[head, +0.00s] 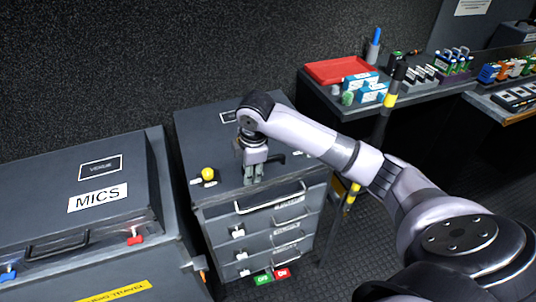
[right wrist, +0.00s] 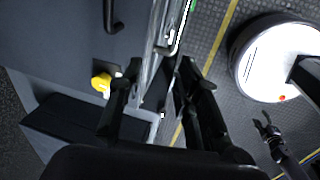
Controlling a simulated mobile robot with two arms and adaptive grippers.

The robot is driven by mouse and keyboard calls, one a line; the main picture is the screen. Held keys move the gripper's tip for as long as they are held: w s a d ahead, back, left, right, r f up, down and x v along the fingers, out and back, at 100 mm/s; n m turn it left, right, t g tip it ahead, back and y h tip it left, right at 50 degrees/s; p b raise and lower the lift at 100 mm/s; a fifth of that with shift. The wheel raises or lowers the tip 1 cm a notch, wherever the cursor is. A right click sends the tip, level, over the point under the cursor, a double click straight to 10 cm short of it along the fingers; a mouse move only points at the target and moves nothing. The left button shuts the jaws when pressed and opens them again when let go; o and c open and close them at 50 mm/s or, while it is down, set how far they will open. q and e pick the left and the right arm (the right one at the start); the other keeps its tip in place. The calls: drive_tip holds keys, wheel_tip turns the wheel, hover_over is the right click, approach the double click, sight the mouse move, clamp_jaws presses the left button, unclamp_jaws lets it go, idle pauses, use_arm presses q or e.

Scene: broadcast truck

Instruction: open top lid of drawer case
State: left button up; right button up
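The grey drawer case (head: 215,125) stands in the middle of the head view. Its top lid looks shut, with a black handle (head: 275,158) and a yellow knob (head: 207,174) on it. My right gripper (head: 253,182) points down over the lid's front edge, beside the black handle. In the right wrist view its two fingers (right wrist: 158,80) are apart with the case's front edge between them; contact cannot be told. The yellow knob also shows there (right wrist: 101,83). My left gripper (right wrist: 265,122) shows only in the right wrist view, small, with fingers apart and empty.
A dark case marked MICS (head: 97,198) stands close on the left. A table with a red tray (head: 340,70) and small boxes is at the back right. Drawer fronts with handles (head: 283,240) lie below the lid.

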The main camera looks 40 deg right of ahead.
drive_tip(key=w+d+r, duration=0.3)
drive_tip(key=d+r, duration=0.7)
drive_tip(key=r, duration=0.1)
drive_tip(key=p+x, duration=0.1)
drive_tip(key=x, duration=1.6)
drive_tip(key=shift+w+d+f+p, duration=0.1)
drive_tip(key=shift+d+f+p, duration=0.1)
drive_tip(key=shift+p, duration=0.2)
drive_tip(key=shift+c, duration=0.2)
clamp_jaws()
